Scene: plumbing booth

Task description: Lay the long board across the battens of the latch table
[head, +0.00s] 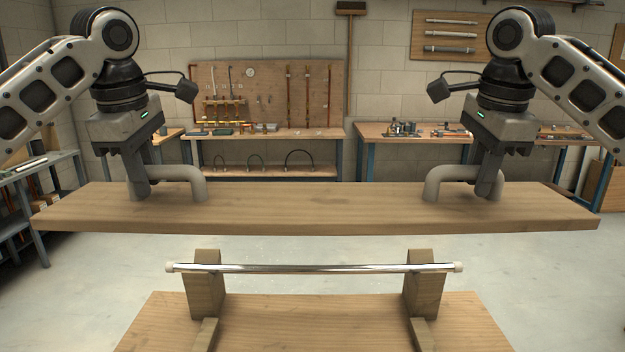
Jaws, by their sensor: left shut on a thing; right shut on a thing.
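The long wooden board (315,205) is held level in the air across the middle of the head view. It has a grey handle near each end. My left gripper (143,190) is shut on the left handle (190,180). My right gripper (487,188) is shut on the right handle (440,180). Below and nearer is a wooden table (310,320), probably the latch table. Two battens show on it, a left one (203,335) and a right one (421,335). Their far ends meet two upright wooden blocks. The board is apart from the battens.
A shiny metal rod (315,268) with pale end caps lies across the left block (206,290) and right block (424,290). Workbenches (270,133) with tools and a pegboard stand along the back wall. A grey shelf (35,165) stands at far left. The floor around the table is clear.

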